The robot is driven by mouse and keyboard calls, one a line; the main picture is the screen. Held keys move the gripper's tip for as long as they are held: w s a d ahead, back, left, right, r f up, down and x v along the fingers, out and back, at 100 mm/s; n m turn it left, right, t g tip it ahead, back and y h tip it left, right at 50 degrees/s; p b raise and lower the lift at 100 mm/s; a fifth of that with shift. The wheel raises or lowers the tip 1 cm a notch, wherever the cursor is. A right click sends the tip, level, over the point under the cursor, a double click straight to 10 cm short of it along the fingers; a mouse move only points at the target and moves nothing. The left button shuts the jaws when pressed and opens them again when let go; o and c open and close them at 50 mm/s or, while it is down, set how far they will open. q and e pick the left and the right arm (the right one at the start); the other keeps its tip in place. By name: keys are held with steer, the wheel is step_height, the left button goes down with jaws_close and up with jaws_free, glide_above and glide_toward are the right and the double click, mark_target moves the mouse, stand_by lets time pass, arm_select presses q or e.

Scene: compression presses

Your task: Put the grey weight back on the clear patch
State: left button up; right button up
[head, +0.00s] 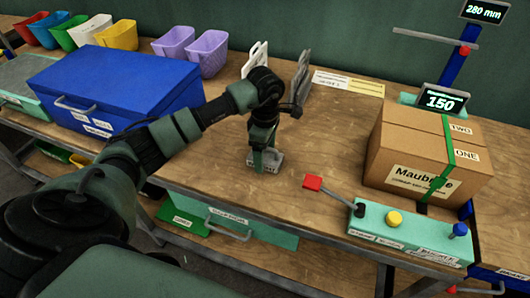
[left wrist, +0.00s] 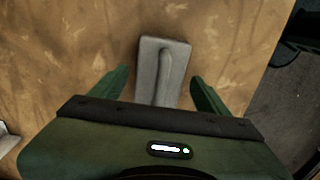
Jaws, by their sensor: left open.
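The grey weight (head: 268,163) sits on the wooden bench top near its front edge. It is a flat light-grey block with a raised ridge along its top, and it shows well in the left wrist view (left wrist: 150,62). My left gripper (head: 265,152) points down at the weight. In the left wrist view its two fingers (left wrist: 158,88) are apart, one on each side of the weight, with gaps to it. The gripper hides part of the weight in the head view. Bare wood surrounds the weight. My right gripper is not in view.
A blue case (head: 115,85) stands left, with coloured bins (head: 115,32) behind. A cardboard box (head: 425,155) and a green control panel (head: 405,232) with a red-tipped lever (head: 313,183) stand right. White and grey plates (head: 300,80) stand behind my gripper.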

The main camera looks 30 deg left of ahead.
arm_select(q)
step_height(320, 180, up, 11)
steer(key=shift+r+b, duration=0.1)
steer(key=shift+b, duration=0.7)
steer(key=shift+r, duration=0.55)
